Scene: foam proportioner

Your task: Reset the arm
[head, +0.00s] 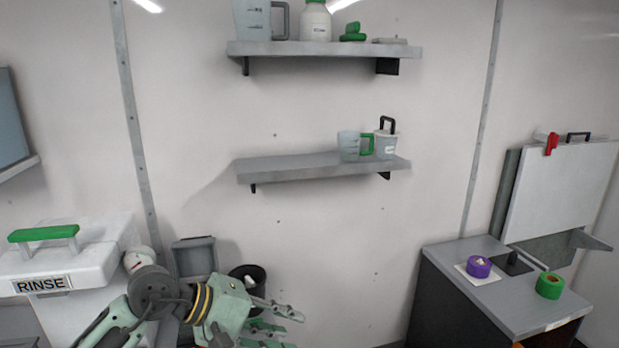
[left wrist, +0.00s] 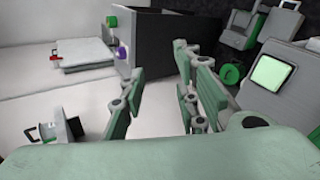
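My left arm comes in from the lower left of the head view. Its pale green left gripper (head: 285,325) is at the bottom centre, in front of the white wall and below the shelves. In the left wrist view, the two fingers of the left gripper (left wrist: 158,95) stand apart with nothing between them. My right arm and right gripper are not in either view.
A white RINSE container (head: 100,250) with a green handle stands at left. A black bin (head: 258,275) is behind the gripper. The lower shelf (head: 290,170) holds two jugs. The right cabinet (head: 465,250) carries purple and green rolls. The wall between is clear.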

